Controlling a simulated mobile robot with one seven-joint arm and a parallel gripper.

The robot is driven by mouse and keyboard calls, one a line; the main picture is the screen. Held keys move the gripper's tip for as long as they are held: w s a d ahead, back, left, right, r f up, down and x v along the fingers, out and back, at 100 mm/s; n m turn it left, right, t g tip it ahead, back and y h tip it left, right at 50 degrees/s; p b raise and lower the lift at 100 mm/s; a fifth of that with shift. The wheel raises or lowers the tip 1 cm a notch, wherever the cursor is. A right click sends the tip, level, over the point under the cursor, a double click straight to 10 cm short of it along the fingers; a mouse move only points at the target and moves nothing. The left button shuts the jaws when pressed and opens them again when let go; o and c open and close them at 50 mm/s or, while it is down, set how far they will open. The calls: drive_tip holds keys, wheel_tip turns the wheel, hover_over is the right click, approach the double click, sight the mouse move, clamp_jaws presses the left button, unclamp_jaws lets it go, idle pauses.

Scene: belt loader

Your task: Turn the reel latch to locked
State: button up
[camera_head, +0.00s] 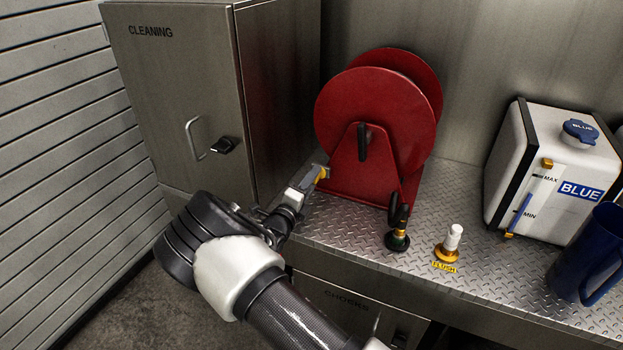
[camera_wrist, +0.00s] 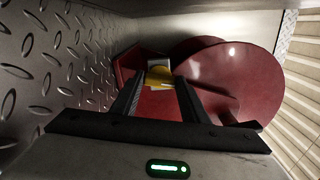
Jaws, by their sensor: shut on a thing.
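The red hose reel (camera_head: 375,115) stands on the diamond-plate deck against the back wall, and it also shows in the wrist view (camera_wrist: 235,75). Its yellow latch (camera_head: 323,173) sits low at the left edge of the reel's stand. In the wrist view the yellow latch (camera_wrist: 158,73) is between my two fingers, with a pale grey part just beyond it. My gripper (camera_head: 313,179) reaches in from the lower left and is shut on the latch. The fingers cover part of the latch, so I cannot tell its exact angle.
The steel CLEANING cabinet (camera_head: 175,90) stands close on the left of my gripper. A black hose nozzle (camera_head: 398,225), a white-topped FLUSH knob (camera_head: 452,240), a white BLUE tank (camera_head: 545,170) and a blue jug (camera_head: 590,255) stand to the right on the deck (camera_head: 350,228).

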drive_tip(key=shift+f+n+p, duration=0.1)
drive_tip(key=shift+n+p, duration=0.2)
drive_tip(key=shift+n, duration=0.9)
drive_tip(key=o, duration=1.1)
drive_tip(key=shift+c, duration=0.2)
drive_tip(key=v, duration=1.7)
drive_tip(key=shift+s+b, duration=0.25)
drive_tip(key=shift+b, duration=0.1)
drive_tip(key=shift+a, duration=0.1)
